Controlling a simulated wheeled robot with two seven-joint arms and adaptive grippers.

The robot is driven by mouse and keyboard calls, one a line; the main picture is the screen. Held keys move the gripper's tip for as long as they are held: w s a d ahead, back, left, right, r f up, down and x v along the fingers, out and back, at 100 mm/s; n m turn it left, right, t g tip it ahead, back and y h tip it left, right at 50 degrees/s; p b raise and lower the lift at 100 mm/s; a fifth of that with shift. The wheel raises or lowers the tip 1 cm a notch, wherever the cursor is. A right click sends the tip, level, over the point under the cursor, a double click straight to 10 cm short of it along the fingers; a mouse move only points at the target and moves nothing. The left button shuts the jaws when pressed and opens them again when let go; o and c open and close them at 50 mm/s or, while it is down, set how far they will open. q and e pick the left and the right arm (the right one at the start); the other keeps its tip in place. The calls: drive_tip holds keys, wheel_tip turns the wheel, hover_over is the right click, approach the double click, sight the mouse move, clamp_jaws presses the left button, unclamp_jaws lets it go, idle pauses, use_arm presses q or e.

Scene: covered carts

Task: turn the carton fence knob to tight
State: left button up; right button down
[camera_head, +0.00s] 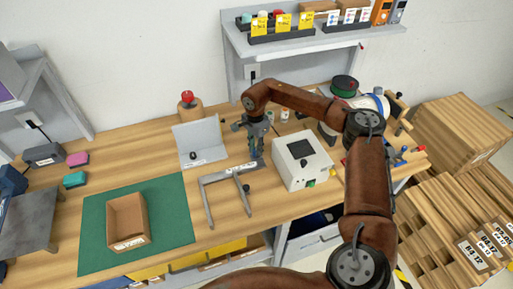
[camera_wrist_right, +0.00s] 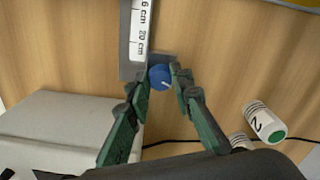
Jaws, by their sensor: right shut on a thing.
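The carton fence (camera_head: 208,180) is a grey metal frame on the wooden bench, right of the green mat. In the right wrist view, a grey plate with a white scale strip (camera_wrist_right: 138,40) reads "6 cm" and "20 cm". A round blue knob (camera_wrist_right: 160,77) with a pale mark sits at the end of this plate. My right gripper (camera_wrist_right: 161,75) has its green fingers closed on the two sides of the knob. In the head view my right gripper (camera_head: 256,154) points down at the fence's far end and hides the knob. My left gripper is not in view.
A white box with a dark screen (camera_head: 300,163) stands just right of the fence. A grey angled stand (camera_head: 198,140) is behind it. An open carton (camera_head: 127,220) sits on the green mat (camera_head: 175,220). A white numbered cylinder (camera_wrist_right: 264,122) is near my right fingers.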

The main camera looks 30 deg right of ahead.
drive_tip(key=m+p, duration=0.1)
drive_tip(key=m, duration=0.2)
drive_tip(key=shift+r+m+p, duration=0.2)
drive_tip(key=shift+m+p, duration=0.2)
drive_tip(key=m+p, duration=0.1)
drive_tip(key=m, duration=0.2)
drive_tip(key=shift+m+p, duration=0.3)
drive_tip(key=shift+p, duration=0.05)
drive_tip(key=m+p, duration=0.1)
drive_tip(key=m, duration=0.2)
drive_tip(key=shift+w+m+p, duration=0.15)
drive_tip(key=shift+m+p, duration=0.15)
drive_tip(key=m+p, duration=0.1)
drive_tip(key=m, duration=0.2)
drive_tip(key=shift+m, duration=0.3)
drive_tip(key=m+p, duration=0.3)
drive_tip(key=m, duration=0.3)
drive_tip(key=shift+d, duration=0.1)
drive_tip(key=m+p, duration=0.2)
drive_tip(key=m, duration=0.2)
drive_tip(key=shift+m, duration=0.3)
drive_tip(key=shift+d+m+p, duration=0.1)
drive_tip(key=shift+m+p, duration=0.65)
drive_tip(key=shift+m, duration=0.45)
drive_tip(key=shift+w, duration=0.1)
